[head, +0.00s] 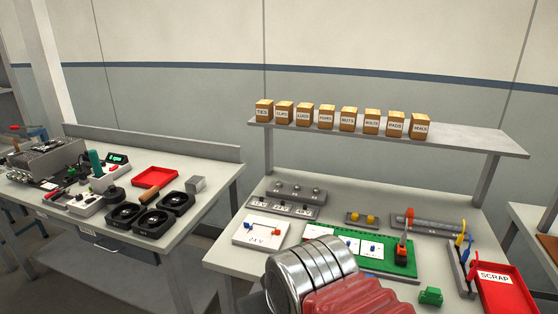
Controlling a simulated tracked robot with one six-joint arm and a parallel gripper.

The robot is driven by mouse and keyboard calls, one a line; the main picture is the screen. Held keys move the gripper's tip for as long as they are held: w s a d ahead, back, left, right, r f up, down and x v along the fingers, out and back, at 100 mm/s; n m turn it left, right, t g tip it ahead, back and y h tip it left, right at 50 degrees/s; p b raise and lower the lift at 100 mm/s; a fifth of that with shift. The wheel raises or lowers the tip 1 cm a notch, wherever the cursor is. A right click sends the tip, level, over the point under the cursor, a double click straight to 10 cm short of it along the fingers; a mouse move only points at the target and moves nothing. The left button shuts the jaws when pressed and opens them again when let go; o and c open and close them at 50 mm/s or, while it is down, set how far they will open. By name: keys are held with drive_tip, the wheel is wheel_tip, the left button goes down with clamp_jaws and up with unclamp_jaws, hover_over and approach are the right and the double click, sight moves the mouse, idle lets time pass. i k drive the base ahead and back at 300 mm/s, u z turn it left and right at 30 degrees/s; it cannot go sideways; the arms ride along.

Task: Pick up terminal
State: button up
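A small green block (430,296), which looks like a terminal, lies on the front part of the right bench. No label on it can be read, so I cannot be sure that it is the terminal. It stands apart, to the left of the red scrap tray (505,290). A green board (345,236) with white panels and small blue parts lies behind it. A large silver and red part of my arm covers the bottom middle of the view and hides some of the bench front. My gripper's fingers do not show.
Labelled boxes (348,119) stand on a shelf (470,139) above the right bench. A white plate (262,232) and a rack of coloured tools (462,262) flank the board. The left bench holds black fans (155,222) and a red tray (150,178).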

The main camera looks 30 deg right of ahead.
sight(410, 213)
drive_tip(key=z, duration=0.5)
drive_tip(key=i, duration=0.9)
drive_tip(key=z, duration=0.4)
